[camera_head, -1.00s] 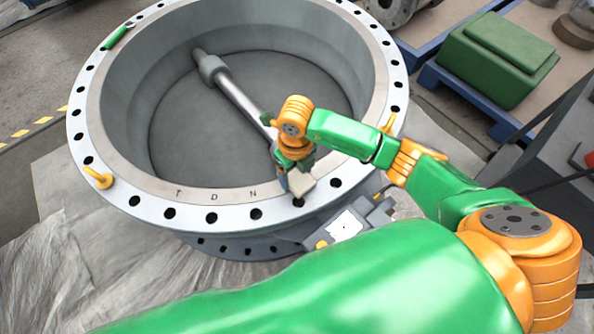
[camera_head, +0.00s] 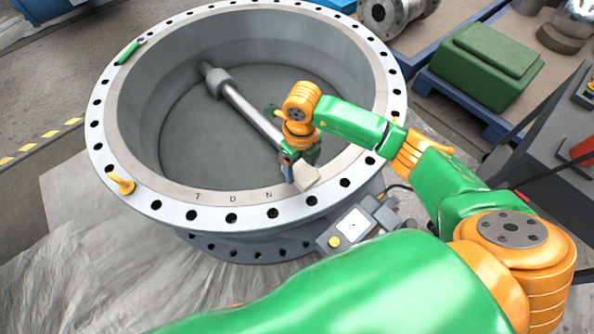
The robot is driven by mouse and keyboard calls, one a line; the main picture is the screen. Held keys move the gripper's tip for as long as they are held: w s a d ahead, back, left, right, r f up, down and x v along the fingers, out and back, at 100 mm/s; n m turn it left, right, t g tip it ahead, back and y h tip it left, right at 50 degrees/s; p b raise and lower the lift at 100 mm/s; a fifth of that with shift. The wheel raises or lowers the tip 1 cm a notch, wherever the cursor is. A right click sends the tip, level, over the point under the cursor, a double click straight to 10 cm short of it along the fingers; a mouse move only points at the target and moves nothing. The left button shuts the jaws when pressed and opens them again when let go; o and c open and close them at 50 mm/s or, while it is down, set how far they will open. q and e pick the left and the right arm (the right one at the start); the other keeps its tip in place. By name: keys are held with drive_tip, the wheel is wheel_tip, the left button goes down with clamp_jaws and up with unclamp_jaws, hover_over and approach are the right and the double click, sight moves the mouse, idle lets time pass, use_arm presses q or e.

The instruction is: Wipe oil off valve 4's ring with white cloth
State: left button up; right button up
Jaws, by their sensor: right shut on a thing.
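The valve (camera_head: 175,213) is a big round flanged body with bolt holes around its pale ring, and letters "T D N" on the near inner band. A grey disc and a shaft (camera_head: 245,108) lie inside it. My right gripper (camera_head: 298,170) is shut on a small off-white cloth (camera_head: 306,176) at the near right part of the ring. The cloth seems to touch the ring, but the gripper hides part of the contact. I cannot make out oil on the ring. My left gripper is not in view.
A green-handled tool (camera_head: 128,53) lies on the ring's far left. An orange eyebolt (camera_head: 121,184) stands on its left side. A grey box with a white panel (camera_head: 352,224) is beside the valve. A green case (camera_head: 486,66) sits on a blue pallet at right. Plastic sheeting (camera_head: 75,265) covers the floor.

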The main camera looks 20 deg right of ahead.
drive_tip(key=shift+r+p, duration=0.55)
drive_tip(key=shift+r, duration=0.6)
